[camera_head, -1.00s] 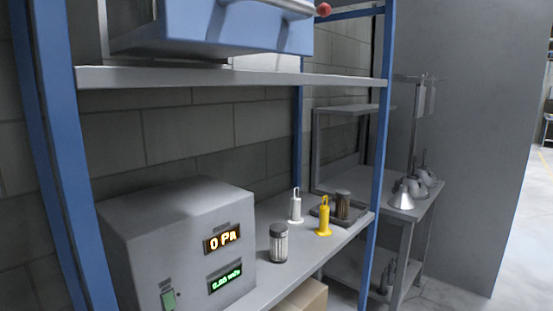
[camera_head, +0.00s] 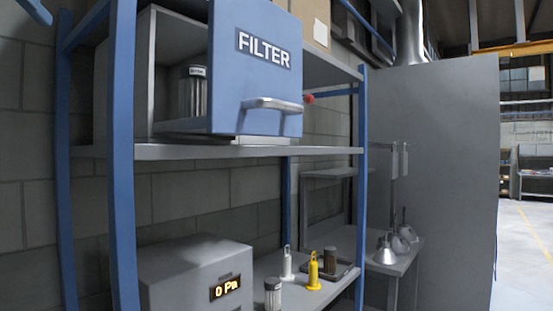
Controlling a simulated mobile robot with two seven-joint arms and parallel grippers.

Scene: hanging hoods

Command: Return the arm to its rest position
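Neither of my grippers shows in the head view, and no part of my arms can be made out for sure. In front of me stands a blue-framed shelf rack (camera_head: 122,160). On its upper shelf is a grey box with a blue door (camera_head: 255,80) labelled FILTER. The door has a grey handle (camera_head: 272,104) and stands open. A ribbed filter canister (camera_head: 193,92) shows inside the box.
The lower shelf holds a grey unit (camera_head: 195,270) reading 0 Pa, a glass jar (camera_head: 273,293), a white hooked weight (camera_head: 287,262) and a yellow one (camera_head: 314,271). A side table (camera_head: 350,240) carries metal hoods (camera_head: 384,250). Open floor (camera_head: 525,235) lies at far right.

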